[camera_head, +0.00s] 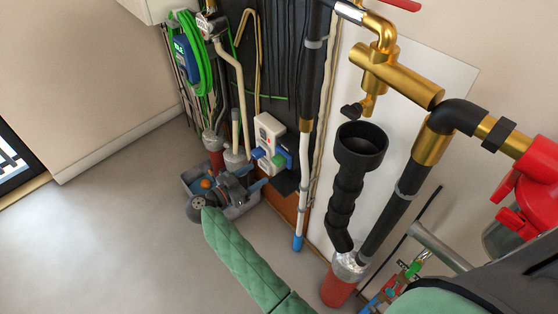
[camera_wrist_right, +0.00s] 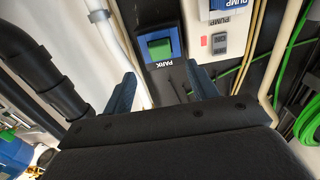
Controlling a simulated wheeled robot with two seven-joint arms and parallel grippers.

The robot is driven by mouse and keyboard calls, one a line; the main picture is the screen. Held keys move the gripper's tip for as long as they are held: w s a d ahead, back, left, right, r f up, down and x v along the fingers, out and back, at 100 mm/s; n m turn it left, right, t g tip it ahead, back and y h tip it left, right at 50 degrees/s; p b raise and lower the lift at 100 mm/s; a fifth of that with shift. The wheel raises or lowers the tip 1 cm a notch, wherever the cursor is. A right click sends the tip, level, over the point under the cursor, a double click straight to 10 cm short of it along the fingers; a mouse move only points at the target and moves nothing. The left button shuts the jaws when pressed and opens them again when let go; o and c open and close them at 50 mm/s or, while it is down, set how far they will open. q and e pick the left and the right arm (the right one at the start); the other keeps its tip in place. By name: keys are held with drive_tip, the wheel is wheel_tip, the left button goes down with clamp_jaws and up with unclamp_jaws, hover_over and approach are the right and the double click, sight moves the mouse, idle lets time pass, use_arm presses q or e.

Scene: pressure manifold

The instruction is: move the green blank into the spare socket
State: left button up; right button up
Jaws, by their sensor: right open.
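The green blank (camera_wrist_right: 160,48) sits in a blue square holder (camera_wrist_right: 177,41) marked PARK on the dark board. My right gripper (camera_wrist_right: 162,88) is open, with its blue fingers apart on either side of the view below the holder. Nothing is between them, and they look short of the blank. In the head view my right gripper (camera_head: 254,180) is low, left of and below the white socket box (camera_head: 268,130). The box carries blue parts (camera_head: 279,160); one blue part marked PUMP shows at the wrist view's top edge (camera_wrist_right: 232,4). I cannot tell which socket is spare. My left gripper is out of view.
A black funnel pipe (camera_head: 344,195) and a white pipe (camera_head: 302,185) stand to the right of the board. Green hose (camera_head: 202,60) hangs at the left. Open floor lies at left.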

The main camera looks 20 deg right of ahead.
sight(275, 163)
drive_tip(key=b+x, duration=0.1)
drive_tip(key=x, duration=0.2)
drive_tip(key=shift+w+d+f+b, duration=0.1)
drive_tip(key=shift+d+f+b, duration=0.1)
drive_tip(key=shift+b, duration=0.2)
drive_tip(key=shift+w+d+r, duration=0.15)
drive_tip(key=shift+d, duration=0.25)
drive_tip(key=shift+w+d+r, duration=0.15)
drive_tip(key=shift+d, duration=0.3)
drive_tip(key=shift+w+d+p, duration=0.1)
drive_tip(key=shift+d+p, duration=0.2)
drive_tip(key=shift+p, duration=0.1)
drive_tip(key=shift+p+x, duration=0.7)
drive_tip(key=shift+x, duration=0.35)
drive_tip(key=shift+w+d, duration=0.1)
drive_tip(key=shift+d, duration=0.1)
drive_tip(key=shift+d+f, duration=0.1)
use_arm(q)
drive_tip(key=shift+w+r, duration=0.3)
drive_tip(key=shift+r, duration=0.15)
